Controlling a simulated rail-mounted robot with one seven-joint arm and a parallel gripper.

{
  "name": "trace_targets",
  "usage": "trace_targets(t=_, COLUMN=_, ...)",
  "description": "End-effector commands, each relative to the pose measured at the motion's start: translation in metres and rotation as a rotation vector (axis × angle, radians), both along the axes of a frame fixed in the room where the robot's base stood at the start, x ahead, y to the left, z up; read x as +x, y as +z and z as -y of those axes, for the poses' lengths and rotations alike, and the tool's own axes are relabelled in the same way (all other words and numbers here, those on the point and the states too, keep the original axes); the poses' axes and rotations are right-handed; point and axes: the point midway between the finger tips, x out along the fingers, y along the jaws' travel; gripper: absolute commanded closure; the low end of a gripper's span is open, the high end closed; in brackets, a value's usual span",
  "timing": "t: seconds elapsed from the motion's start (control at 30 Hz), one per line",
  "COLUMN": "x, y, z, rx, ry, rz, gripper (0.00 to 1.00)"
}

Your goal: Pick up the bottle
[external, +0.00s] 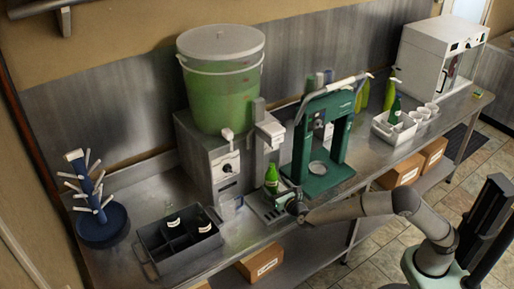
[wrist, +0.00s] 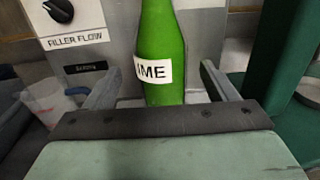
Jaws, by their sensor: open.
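A green bottle (external: 271,178) stands upright on the drip tray (external: 262,208) of the filler in the external view. In the wrist view the green bottle (wrist: 163,40) has a white label ending in "IME", and its base is hidden behind my gripper's body. My gripper (external: 284,200) is just in front of the bottle. In the wrist view my gripper (wrist: 160,92) is open, with one finger on each side of the bottle and a visible gap on both sides. The fingers do not appear to touch it.
The grey filler (external: 205,160) carries a large green bucket (external: 222,90). A green press (external: 318,180) stands close on the right. A dark divided crate (external: 180,245) and a blue rack (external: 100,225) are to the left. A white caddy (external: 392,132) stands further right.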

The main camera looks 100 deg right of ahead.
Motion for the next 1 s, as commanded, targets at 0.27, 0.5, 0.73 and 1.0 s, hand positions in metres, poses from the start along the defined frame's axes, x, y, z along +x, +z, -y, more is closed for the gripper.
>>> trace_targets(t=0.27, x=0.007, y=0.001, z=0.026, rx=0.0, ry=-0.001, rz=0.0, gripper=0.21)
trace_targets(t=0.5, x=0.017, y=0.0, z=0.052, rx=0.001, ry=0.0, rz=0.001, gripper=0.21)
trace_targets(t=0.73, x=0.017, y=-0.001, z=0.054, rx=0.0, ry=0.0, rz=0.001, gripper=0.21)
trace_targets(t=1.0, x=0.017, y=-0.001, z=0.054, rx=0.0, ry=0.0, rz=0.001, gripper=0.88)
